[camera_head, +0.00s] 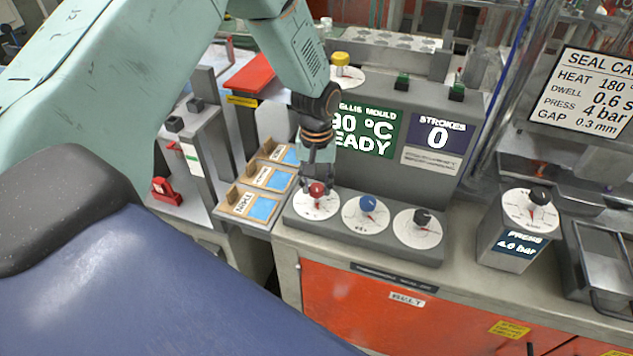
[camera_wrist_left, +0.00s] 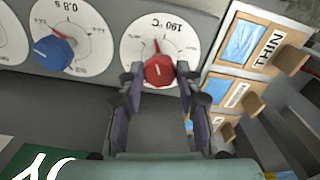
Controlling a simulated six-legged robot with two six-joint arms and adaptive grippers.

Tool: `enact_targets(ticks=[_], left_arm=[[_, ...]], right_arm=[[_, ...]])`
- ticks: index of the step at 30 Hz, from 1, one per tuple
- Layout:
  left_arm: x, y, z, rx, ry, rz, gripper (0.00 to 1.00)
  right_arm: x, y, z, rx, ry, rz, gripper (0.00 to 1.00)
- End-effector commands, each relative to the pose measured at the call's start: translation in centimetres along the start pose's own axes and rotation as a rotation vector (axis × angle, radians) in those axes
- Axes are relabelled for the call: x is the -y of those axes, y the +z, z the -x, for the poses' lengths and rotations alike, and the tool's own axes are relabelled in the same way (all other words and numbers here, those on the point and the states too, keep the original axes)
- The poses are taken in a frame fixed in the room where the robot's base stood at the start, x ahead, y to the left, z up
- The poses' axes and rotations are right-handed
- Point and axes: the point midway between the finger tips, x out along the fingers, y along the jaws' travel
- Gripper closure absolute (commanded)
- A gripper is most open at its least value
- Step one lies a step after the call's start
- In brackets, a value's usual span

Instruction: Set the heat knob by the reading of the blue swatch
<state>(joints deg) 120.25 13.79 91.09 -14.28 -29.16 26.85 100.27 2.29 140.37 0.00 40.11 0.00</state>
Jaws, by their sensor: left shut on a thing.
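The red heat knob (camera_head: 317,189) stands on a white dial at the left of a row of dials on the grey machine. My left gripper (camera_head: 318,181) reaches down to it and is shut on it. In the left wrist view the red knob (camera_wrist_left: 159,69) is between the fingertips (camera_wrist_left: 160,76), and its dial reads 190 °C. Trays with blue swatches stand left of the knob. The nearest blue swatch (camera_head: 263,208) lies in a tray marked THIN, whose swatch also shows in the left wrist view (camera_wrist_left: 243,41). My right gripper is not in view.
A blue knob (camera_head: 367,203) and a dark knob (camera_head: 422,216) stand to the right. A green screen (camera_head: 372,133), partly hidden, reads 90 °C READY. A card (camera_head: 592,92) lists HEAT 180. A press dial box (camera_head: 517,235) stands farther right.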

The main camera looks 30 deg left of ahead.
Motion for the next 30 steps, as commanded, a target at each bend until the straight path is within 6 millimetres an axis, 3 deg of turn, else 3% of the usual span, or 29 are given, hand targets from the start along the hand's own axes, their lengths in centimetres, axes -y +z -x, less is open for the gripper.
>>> enact_targets(ticks=[21,22,30], left_arm=[[-0.01,-0.07,-0.02,-0.002,0.001,0.000,0.97],[-0.01,-0.07,-0.03,-0.002,0.001,0.000,0.64],[0.00,-0.01,-0.02,0.000,0.000,0.000,0.42]], right_arm=[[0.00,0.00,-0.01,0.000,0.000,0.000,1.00],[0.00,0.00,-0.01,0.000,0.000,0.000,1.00],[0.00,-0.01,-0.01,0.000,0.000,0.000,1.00]])
